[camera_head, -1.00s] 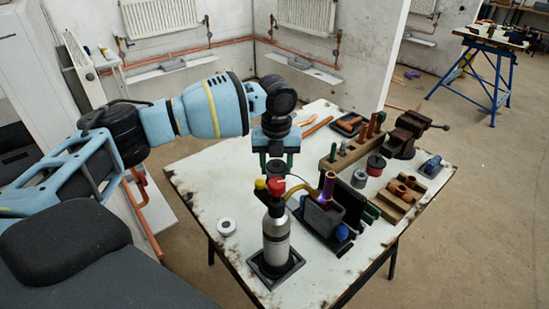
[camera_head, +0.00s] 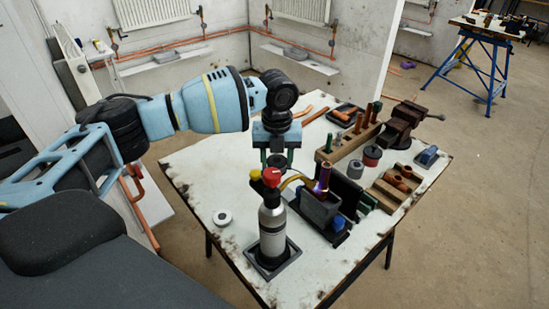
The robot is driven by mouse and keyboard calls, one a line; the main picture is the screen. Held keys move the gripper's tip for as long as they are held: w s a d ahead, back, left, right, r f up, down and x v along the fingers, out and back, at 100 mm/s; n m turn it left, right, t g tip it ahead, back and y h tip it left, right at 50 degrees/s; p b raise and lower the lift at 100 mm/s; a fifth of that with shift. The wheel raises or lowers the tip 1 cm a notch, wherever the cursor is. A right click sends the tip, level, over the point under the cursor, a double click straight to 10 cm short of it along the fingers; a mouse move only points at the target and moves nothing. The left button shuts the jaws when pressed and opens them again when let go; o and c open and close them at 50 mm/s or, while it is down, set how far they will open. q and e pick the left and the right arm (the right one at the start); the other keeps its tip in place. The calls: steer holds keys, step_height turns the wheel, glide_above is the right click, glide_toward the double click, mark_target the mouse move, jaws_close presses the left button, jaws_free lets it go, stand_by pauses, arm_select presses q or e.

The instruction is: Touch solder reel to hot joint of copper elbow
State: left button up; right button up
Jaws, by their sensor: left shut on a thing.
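My left gripper (camera_head: 277,161) points down over the table, just behind the head of a silver torch (camera_head: 272,232) with red and yellow knobs. It is shut on a dark thing, mostly hidden behind the torch head, so I cannot tell what it is. The torch stands upright in a dark square holder, and its brass tube runs right to a copper piece (camera_head: 323,178) with a purplish glow, upright at a dark grey block. Its elbow shape is not clear. A grey reel-like cylinder (camera_head: 355,169) stands behind. My right gripper is not in view.
A white ring (camera_head: 222,217) lies left of the torch. The table's left part (camera_head: 205,180) is mostly clear.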

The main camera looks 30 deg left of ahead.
arm_select(q)
steer(key=shift+w+d+f, duration=0.1)
steer(key=shift+d+f, duration=0.2)
steer(key=shift+d, duration=0.5)
stand_by(0.6)
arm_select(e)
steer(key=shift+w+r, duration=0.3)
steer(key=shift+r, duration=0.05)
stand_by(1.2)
arm_select(q)
steer(key=shift+r, duration=0.1)
stand_by(0.8)
steer(key=shift+a+r+p, duration=0.8)
steer(key=shift+a+r, duration=0.65)
steer(key=shift+a, duration=0.3)
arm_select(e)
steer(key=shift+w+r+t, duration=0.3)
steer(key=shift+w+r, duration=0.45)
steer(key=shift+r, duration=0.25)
arm_select(q)
steer(key=shift+r+p, duration=0.55)
steer(key=shift+r, duration=1.45)
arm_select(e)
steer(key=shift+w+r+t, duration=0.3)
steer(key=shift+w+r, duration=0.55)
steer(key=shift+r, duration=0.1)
